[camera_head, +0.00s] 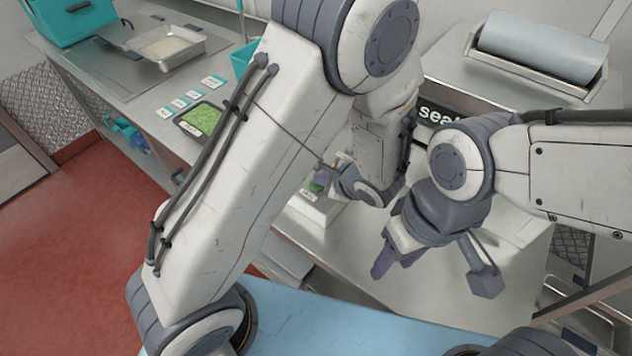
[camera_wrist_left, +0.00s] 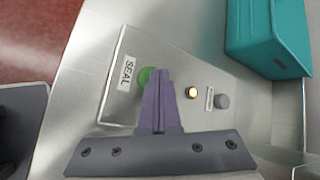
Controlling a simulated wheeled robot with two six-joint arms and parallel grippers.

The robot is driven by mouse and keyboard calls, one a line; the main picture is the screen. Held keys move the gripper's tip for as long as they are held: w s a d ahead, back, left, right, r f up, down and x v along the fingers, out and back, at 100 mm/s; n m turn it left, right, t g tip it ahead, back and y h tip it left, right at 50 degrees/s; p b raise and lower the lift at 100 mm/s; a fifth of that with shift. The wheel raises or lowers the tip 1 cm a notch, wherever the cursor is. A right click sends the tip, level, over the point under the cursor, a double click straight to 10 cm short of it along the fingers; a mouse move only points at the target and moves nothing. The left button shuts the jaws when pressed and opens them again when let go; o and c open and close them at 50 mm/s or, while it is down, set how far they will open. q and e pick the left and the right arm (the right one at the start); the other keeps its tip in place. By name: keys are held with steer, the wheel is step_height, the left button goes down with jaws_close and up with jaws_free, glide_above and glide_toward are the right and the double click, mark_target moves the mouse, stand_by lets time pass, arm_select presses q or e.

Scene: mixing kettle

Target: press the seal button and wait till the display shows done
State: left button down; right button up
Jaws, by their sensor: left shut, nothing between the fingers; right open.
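The seal button is green and shows in the left wrist view (camera_wrist_left: 145,74), beside the "SEAL" label (camera_wrist_left: 128,73) on a pale control panel (camera_wrist_left: 118,103). My left gripper (camera_wrist_left: 158,73) is shut and empty, its purple fingertips over the button and partly hiding it; I cannot tell whether they press it. In the head view my left gripper (camera_head: 321,178) is at the control box (camera_head: 313,209), mostly behind my arm. The black display (camera_head: 437,114) shows "sea" in white letters; my arms hide the rest. My right gripper (camera_head: 390,258) is open and empty above the grey worktop.
A lit yellow lamp (camera_wrist_left: 192,92) and a grey knob (camera_wrist_left: 222,101) sit right of the button. A teal box (camera_wrist_left: 268,40) stands beyond the panel. In the head view, a film roll (camera_head: 545,52), a tray of green pieces (camera_head: 200,120) and a metal tray (camera_head: 168,47) stand around.

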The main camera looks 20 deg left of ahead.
mark_target(320, 187)
arm_select(q)
steer(key=shift+r+p, duration=0.5)
steer(key=shift+r, duration=0.35)
steer(key=shift+r+p, duration=1.8)
steer(key=shift+r, duration=0.75)
steer(key=shift+s, duration=0.1)
